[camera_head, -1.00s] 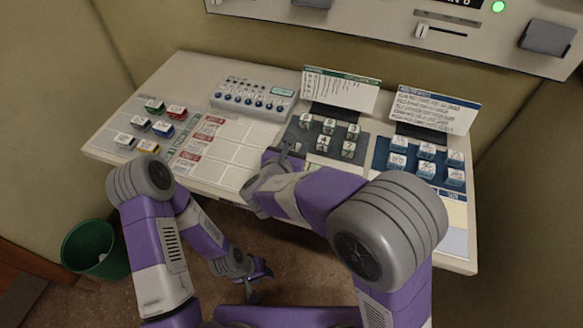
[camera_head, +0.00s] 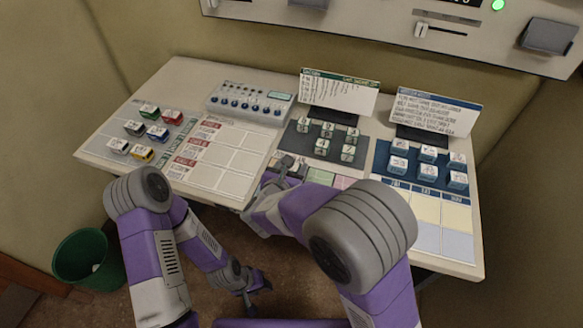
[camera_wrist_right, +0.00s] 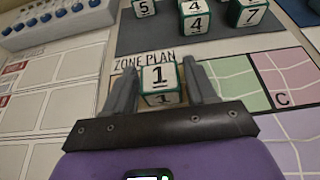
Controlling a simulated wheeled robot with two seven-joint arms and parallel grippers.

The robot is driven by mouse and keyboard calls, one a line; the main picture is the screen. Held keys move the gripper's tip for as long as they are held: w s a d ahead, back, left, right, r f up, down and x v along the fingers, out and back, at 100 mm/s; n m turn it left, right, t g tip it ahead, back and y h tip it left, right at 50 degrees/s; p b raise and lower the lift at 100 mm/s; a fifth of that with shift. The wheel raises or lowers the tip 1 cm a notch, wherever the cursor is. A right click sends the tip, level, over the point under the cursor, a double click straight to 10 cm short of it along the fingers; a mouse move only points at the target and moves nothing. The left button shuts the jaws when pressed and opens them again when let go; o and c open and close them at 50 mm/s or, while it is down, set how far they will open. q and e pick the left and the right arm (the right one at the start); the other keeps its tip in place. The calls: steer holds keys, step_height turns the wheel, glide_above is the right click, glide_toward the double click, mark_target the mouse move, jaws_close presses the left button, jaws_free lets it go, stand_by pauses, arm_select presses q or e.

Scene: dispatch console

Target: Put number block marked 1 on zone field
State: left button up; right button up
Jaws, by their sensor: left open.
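The number block marked 1 (camera_wrist_right: 161,77) is white with green edges and sits between the two fingers of my right gripper (camera_wrist_right: 163,88), which appears shut on it. The zone plan (camera_wrist_right: 230,80) has green, pink and purple fields, one lettered C. In the head view the plan (camera_head: 320,177) is partly hidden by my right gripper (camera_head: 281,170). My left gripper (camera_head: 258,283) is open and empty, low in front of the desk.
Several number blocks (camera_head: 348,153) stand on the dark pad (camera_head: 300,150) behind the zone plan. A blue pad with blocks (camera_head: 428,153) is at right. Coloured blocks (camera_head: 157,132) are at left. An empty grid (camera_head: 228,160) lies left of my right gripper. A green bin (camera_head: 85,258) stands on the floor.

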steer(key=shift+o, duration=1.1)
steer(key=shift+r, duration=0.15)
steer(key=shift+s+a+r+p, duration=0.1)
steer(key=shift+s+r+p, duration=0.05)
steer(key=shift+r+p, duration=0.15)
steer(key=p+v, duration=0.2)
steer(key=v, duration=0.9)
steer(key=shift+s+p, duration=0.35)
steer(key=shift+p, duration=0.05)
